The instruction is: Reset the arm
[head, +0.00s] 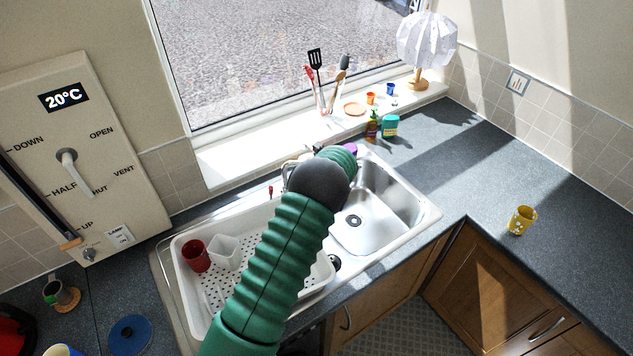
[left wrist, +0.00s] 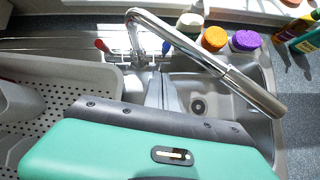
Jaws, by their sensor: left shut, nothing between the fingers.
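My left arm, in a ribbed green sleeve with a dark round joint, reaches up from the bottom middle of the head view across the sink. Its hand is mostly hidden behind the arm there. In the left wrist view the narrow grey fingers of my left gripper (left wrist: 163,92) are together and empty, over the sink beside the chrome tap (left wrist: 205,60). My right gripper is in neither view.
The steel sink (head: 405,205) has a white draining tray (head: 185,285) with a red cup (head: 195,256) and white cup (head: 226,252). Bottles (head: 373,126) stand behind the sink. Much of the right worktop is clear.

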